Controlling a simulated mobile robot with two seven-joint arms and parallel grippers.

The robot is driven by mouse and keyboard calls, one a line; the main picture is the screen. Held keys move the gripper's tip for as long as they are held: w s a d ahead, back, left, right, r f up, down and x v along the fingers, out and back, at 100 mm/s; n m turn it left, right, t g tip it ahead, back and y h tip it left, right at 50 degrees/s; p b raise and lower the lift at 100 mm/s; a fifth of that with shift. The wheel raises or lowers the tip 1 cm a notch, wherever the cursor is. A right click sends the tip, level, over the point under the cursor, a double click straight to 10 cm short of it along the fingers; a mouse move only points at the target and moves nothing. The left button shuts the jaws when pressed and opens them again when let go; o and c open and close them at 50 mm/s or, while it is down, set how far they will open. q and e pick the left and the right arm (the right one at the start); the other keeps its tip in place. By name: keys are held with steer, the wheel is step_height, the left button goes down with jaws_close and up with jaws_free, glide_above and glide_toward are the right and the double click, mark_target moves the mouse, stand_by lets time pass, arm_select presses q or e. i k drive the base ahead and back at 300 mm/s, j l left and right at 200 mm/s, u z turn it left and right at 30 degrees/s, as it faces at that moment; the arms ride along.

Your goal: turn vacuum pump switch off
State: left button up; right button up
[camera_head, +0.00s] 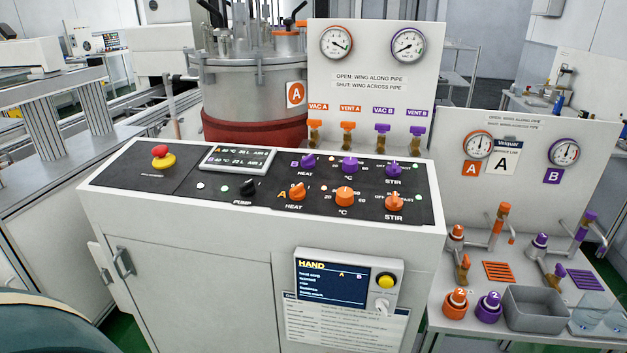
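The vacuum pump switch (248,187) is a small black rotary knob on the black sloped panel (130,176) of the white console. The word PUMP is printed just below it. A small pale green lamp sits to its left, and a white lamp further left. The knob's pointer is too small for me to read its setting. The panel around the knob is unobstructed. Neither of my grippers shows in this view.
Left of the switch is a red emergency button (160,151) on a yellow base, and a display (238,160). Orange HEAT (297,192) and other orange and purple knobs stand to the right. A gauge board (370,75) rises behind. A HAND screen (333,280) hangs in front.

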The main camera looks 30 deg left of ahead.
mark_target(248, 189)
steer(key=u, duration=1.3)
